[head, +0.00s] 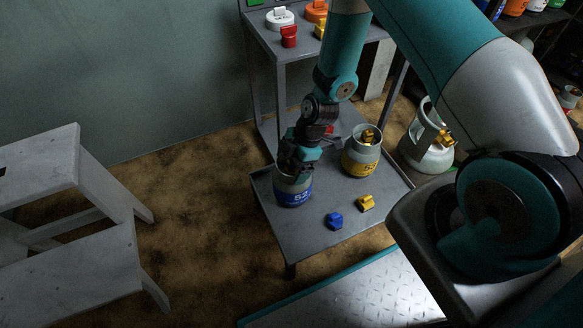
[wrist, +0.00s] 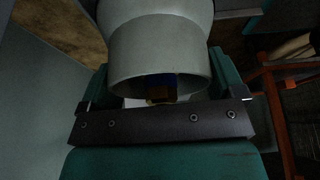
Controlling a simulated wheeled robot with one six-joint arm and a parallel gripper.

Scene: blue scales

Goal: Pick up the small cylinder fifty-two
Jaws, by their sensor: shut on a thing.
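The small cylinder fifty-two (head: 293,198) is grey with a blue band marked 52, upright over the left part of the low grey table (head: 325,245). My gripper (head: 296,168) is at its top from above and shut on it. In the wrist view, the cylinder's pale collar (wrist: 160,45) fills the upper middle, right against my gripper (wrist: 160,103). A dark blue and brown part shows inside the collar. The exact contact of the fingers is hidden. I cannot tell whether the cylinder's base touches the table.
A similar cylinder with a yellow band (head: 361,158) stands behind right. A blue knob (head: 334,220) and a yellow knob (head: 366,203) lie in front. A larger grey cylinder (head: 428,157) stands right of the table, a white stool (head: 80,215) left. A shelf (head: 283,52) rises behind.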

